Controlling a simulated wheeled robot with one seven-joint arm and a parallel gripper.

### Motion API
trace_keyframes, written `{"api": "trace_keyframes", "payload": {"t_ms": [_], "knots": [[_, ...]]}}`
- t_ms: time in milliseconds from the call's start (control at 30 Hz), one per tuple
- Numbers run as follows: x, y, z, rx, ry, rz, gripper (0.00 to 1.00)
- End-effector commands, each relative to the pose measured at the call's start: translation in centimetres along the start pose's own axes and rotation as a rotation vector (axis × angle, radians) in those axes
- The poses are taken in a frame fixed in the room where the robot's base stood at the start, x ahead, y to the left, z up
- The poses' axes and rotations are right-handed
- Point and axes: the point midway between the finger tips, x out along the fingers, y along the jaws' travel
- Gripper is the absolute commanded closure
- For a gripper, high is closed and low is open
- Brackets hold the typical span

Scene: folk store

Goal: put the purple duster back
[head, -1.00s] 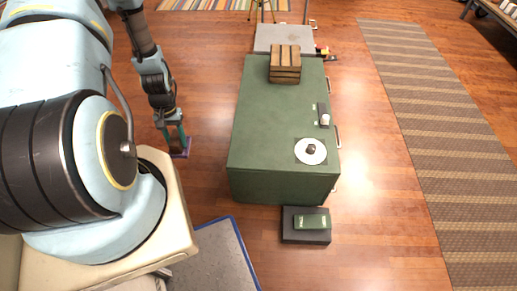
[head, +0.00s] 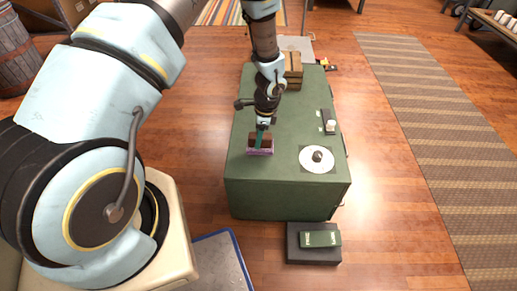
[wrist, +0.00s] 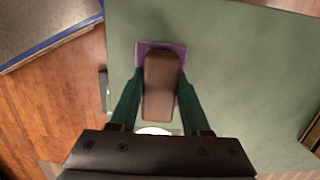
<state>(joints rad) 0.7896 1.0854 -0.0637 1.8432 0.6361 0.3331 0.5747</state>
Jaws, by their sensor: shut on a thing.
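The purple duster (head: 260,151) has a brown block-like back and a purple pad below it. In the head view it is over the near left part of the green cabinet top (head: 285,110). My gripper (head: 260,138) is shut on the duster from above. In the wrist view the two green fingers (wrist: 156,100) stand at either side of the brown back (wrist: 162,80), and the purple pad (wrist: 145,47) shows around it. I cannot tell whether the pad touches the cabinet top.
A white disc with a dark knob (head: 316,158) lies right of the duster. A dark holder with a white item (head: 328,121) stands behind it, and a wooden crate (head: 293,72) at the far end. A black box with a green book (head: 320,239) sits on the floor in front.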

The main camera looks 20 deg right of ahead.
Motion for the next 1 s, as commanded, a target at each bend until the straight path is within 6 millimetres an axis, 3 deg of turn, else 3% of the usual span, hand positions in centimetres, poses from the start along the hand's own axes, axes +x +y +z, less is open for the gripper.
{"api": "trace_keyframes", "payload": {"t_ms": [400,767,800,1000], "knots": [[4.4,0.0,-0.6,-0.003,-0.001,0.001,1.0],[4.9,0.0,-0.7,-0.004,0.001,0.0,1.0],[4.9,0.0,-0.7,-0.004,0.001,0.0,0.52],[4.8,0.0,-0.7,-0.004,0.001,0.0,0.29]]}}
